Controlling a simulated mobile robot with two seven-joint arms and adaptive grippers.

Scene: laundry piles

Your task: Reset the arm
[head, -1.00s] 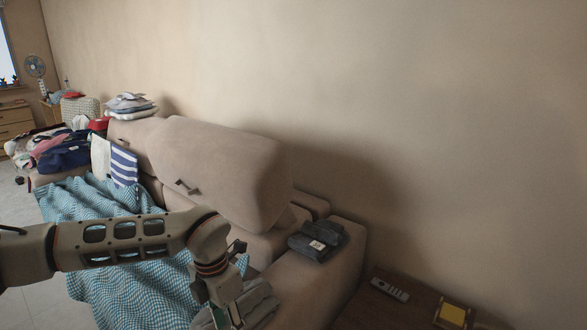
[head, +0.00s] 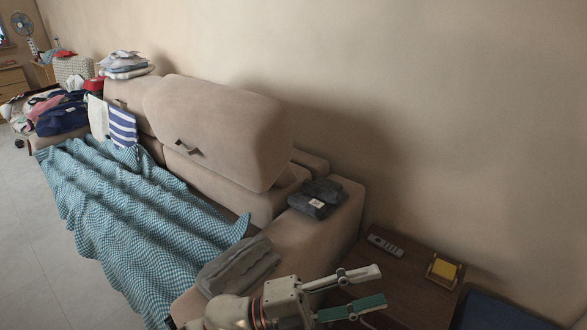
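My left gripper (head: 380,289) is at the bottom of the head view, pointing right. Its two fingers are spread apart with nothing between them. In the picture it overlaps the brown side table (head: 385,262) beside the sofa. Its arm is mostly below the picture edge. My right gripper is not in view.
The beige sofa (head: 215,135) bears a teal checked blanket (head: 130,215) and a striped cloth (head: 122,127). A grey folded garment (head: 238,265) and a dark folded garment (head: 318,195) lie near its armrest. A remote (head: 386,245) and a yellow item (head: 444,269) are on the table.

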